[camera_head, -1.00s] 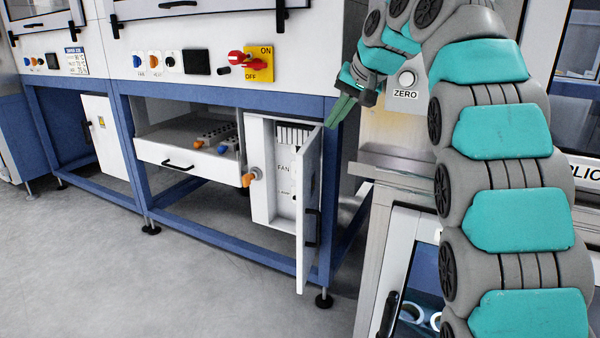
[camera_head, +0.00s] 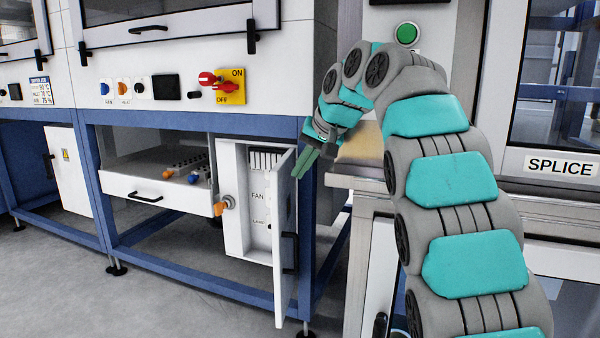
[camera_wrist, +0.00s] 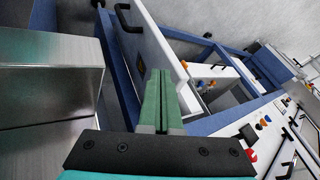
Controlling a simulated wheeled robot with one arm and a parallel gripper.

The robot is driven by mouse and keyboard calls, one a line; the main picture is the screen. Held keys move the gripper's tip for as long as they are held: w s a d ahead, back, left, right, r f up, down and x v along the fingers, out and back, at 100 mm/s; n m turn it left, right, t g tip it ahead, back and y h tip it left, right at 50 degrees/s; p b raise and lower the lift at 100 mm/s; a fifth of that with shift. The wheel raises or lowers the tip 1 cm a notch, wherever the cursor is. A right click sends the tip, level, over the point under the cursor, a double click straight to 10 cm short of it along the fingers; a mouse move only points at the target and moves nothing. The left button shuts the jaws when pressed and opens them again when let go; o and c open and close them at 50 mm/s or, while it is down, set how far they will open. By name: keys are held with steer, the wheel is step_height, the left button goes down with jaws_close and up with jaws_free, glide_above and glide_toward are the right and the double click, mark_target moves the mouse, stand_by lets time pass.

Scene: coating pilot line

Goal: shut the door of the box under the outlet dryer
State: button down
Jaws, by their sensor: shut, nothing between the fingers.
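The white box (camera_head: 233,195) hangs under the dryer at the right end of its frame. Its door (camera_head: 283,215) stands wide open, hinged on the right and swung out toward me. A black handle (camera_head: 289,252) is on the door's outer face. My gripper (camera_head: 301,170) is shut and empty, beside the upper part of the door, on its outer side. In the wrist view the green fingers (camera_wrist: 160,78) point at the door (camera_wrist: 158,42), with its handle (camera_wrist: 124,18) at upper left. I cannot tell whether the fingers touch the door.
The blue frame (camera_head: 190,283) runs below the box. A drawer (camera_head: 150,190) is left of the box, with an orange knob (camera_head: 228,201) between. A steel-edged splice station (camera_head: 350,182) stands close on the right. Open grey floor (camera_head: 60,280) lies at front left.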

glide_toward(279, 200)
steer(key=x, duration=0.4)
steer(key=shift+w+a+f+b, duration=0.1)
steer(key=shift+w+f+b, duration=0.05)
steer(key=shift+f+b, duration=0.3)
steer(key=shift+a+r, duration=0.1)
steer(key=shift+a, duration=0.05)
